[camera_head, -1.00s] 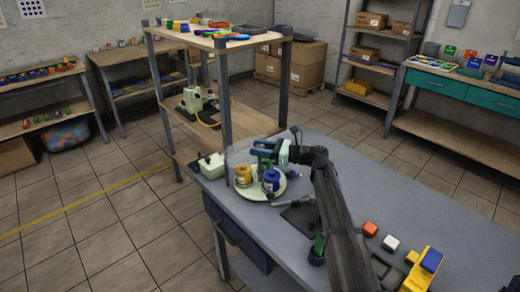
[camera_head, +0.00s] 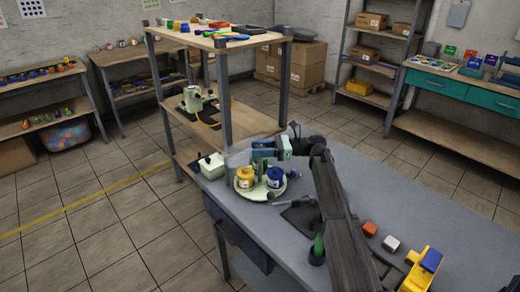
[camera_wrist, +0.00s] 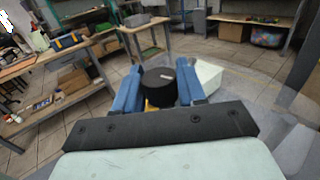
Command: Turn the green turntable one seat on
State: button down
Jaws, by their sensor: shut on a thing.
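The green turntable (camera_head: 258,196) is a pale green disc near the left edge of the grey workbench. A yellow pot (camera_head: 244,178) stands on its left side and a blue pot (camera_head: 275,178) on its right side, both upright. My gripper (camera_head: 262,154) is at the turntable's far side, behind the pots. In the wrist view its two blue fingers (camera_wrist: 157,90) are shut on a dark, round-topped thing (camera_wrist: 160,76). A bit of yellow shows low beside it. The pots partly hide the grip in the head view, and I cannot tell exactly what the dark thing is.
A pale box-like device (camera_head: 211,166) stands left of the turntable. A shelf rack's post (camera_head: 225,120) rises close behind it. A dark mat (camera_head: 300,217), a green item in a dark cup (camera_head: 317,250), small blocks (camera_head: 391,243) and a yellow toy vehicle (camera_head: 425,268) lie to the right.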

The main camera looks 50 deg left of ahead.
jog(key=shift+n+g+h, duration=0.4)
jog(key=shift+n+h, duration=0.1)
jog(key=shift+h, duration=0.1)
jog(key=c, duration=0.8)
grip_release()
jog(key=v, duration=1.3)
jog(key=shift+w+d, duration=0.25)
jog(key=shift+w, duration=0.1)
